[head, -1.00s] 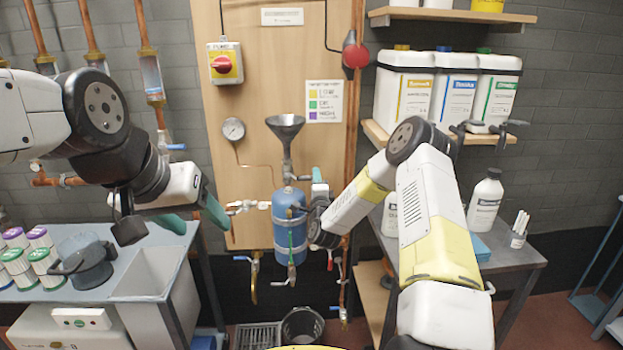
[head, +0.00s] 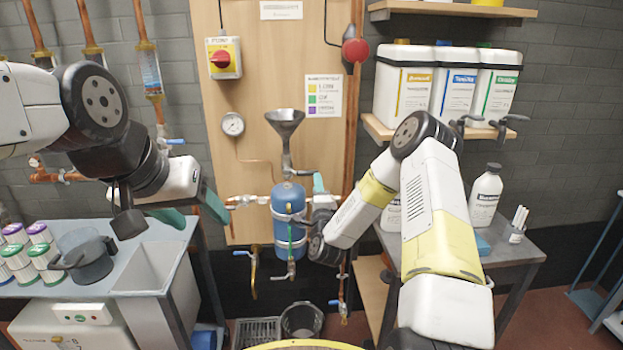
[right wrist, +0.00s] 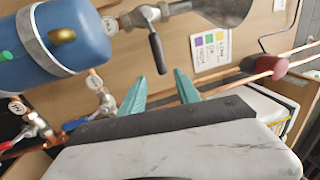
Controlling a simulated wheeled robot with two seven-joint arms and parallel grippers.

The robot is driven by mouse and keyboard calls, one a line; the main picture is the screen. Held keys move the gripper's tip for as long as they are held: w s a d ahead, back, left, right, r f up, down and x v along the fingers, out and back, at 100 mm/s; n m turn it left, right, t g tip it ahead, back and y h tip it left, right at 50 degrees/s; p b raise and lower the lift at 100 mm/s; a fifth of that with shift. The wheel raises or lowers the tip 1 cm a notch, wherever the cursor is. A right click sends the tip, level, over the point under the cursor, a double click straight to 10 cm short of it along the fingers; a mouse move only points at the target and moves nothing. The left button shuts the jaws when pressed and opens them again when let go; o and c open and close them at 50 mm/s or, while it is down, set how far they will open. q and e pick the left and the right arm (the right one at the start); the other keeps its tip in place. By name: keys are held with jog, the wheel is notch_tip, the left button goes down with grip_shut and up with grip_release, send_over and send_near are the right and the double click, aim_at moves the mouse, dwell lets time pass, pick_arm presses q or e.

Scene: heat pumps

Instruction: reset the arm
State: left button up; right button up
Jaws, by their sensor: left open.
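My left gripper (head: 191,213) hangs open and empty at the left, above the sink bench, its two teal fingers apart. My right arm reaches up from the lower right and bends down toward the blue tank (head: 289,215) on the wooden panel. My right gripper (head: 316,184) is at the tank's right side in the head view, partly hidden by its own wrist. In the right wrist view the right gripper (right wrist: 158,90) shows two teal fingers spread with nothing between them. The tank (right wrist: 50,45) and its grey funnel (right wrist: 222,10) are beyond the fingers there.
A grey bench (head: 150,255) with a sink, pot (head: 88,260) and several capped tubes is at left. A side table (head: 515,250) with a white bottle (head: 485,197) is at right, below shelved containers (head: 402,88). A bucket (head: 301,320) stands on the floor.

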jog(key=shift+s+f, duration=0.1)
jog(key=shift+s, duration=0.35)
notch_tip(320, 180, up, 8)
jog(key=a+n+g+y, duration=0.3)
jog(key=n+y, duration=0.1)
jog(key=n, duration=0.4)
jog(key=s+d+r+n+g, duration=0.2)
jog(key=s+r+n+g, duration=0.25)
jog(key=s+r, duration=0.25)
jog(key=s+d+r+n+g, duration=0.1)
jog(key=s+d+n+g, duration=0.1)
jog(key=s, duration=0.8)
jog(key=s+d+r+n+g+h, duration=0.1)
jog(key=s+d+n+g, duration=0.1)
jog(key=s, duration=0.9)
jog(key=s+d+r+n+g, duration=0.1)
jog(key=s+d+n+g, duration=0.1)
jog(key=s, duration=0.9)
jog(key=shift+s+r+h, duration=0.2)
jog(key=shift+r+h, duration=0.15)
jog(key=shift+h, duration=0.05)
jog(key=shift+g, duration=0.25)
